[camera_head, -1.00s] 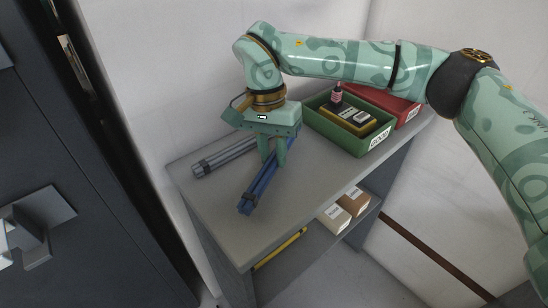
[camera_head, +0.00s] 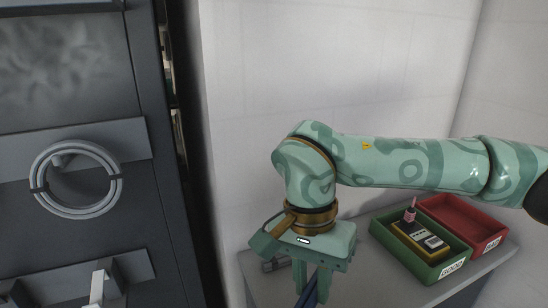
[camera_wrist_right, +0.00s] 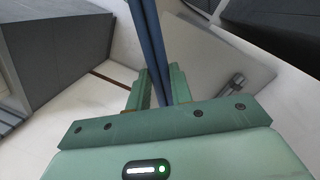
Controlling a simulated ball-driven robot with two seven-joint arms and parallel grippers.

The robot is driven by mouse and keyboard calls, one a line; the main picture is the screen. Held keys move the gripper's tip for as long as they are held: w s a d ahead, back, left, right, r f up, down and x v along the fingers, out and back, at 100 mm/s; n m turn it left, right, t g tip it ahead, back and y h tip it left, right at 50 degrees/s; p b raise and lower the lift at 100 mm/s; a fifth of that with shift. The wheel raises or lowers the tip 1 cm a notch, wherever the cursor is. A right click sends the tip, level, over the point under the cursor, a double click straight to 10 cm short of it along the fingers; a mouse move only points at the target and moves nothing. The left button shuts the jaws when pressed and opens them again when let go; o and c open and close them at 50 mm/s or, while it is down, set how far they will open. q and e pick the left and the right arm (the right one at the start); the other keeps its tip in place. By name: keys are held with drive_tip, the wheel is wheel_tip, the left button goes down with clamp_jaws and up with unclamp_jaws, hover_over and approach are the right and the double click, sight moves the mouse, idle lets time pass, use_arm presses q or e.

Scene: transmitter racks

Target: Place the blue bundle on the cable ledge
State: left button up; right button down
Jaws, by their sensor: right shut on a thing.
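The blue bundle (camera_head: 308,293) is a long, thin set of blue rods or cables. My right gripper (camera_head: 312,284) is shut on it, with a finger on either side. In the right wrist view the blue bundle (camera_wrist_right: 149,40) runs up between the fingers (camera_wrist_right: 160,88) and appears raised above the grey shelf top (camera_wrist_right: 193,60). Its lower end is cut off in the head view. Grey ledges stick out of the dark rack at left: an upper one (camera_head: 133,136) with a grey cable coil (camera_head: 45,192), and a lower one (camera_head: 133,268). Which is the cable ledge is unclear. My left gripper is out of view.
A grey bundle (camera_wrist_right: 234,87) lies on the shelf unit (camera_head: 378,281). A green bin (camera_head: 447,254) with a yellow-black device (camera_head: 420,240) and a red bin (camera_head: 470,221) stand at its right. A white wall (camera_head: 260,100) is behind.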

drive_tip(key=s+d+f+n+p, duration=0.1)
drive_tip(key=s+d+f+n, duration=0.2)
drive_tip(key=d, duration=0.3)
drive_tip(key=s+d+f+n+p, duration=0.2)
drive_tip(key=s+d+f+n, duration=0.1)
drive_tip(key=d, duration=0.4)
drive_tip(key=shift+s+d+n+t+h, duration=0.2)
drive_tip(key=shift+d+n+t+h, duration=0.1)
drive_tip(key=shift+n+h, duration=0.1)
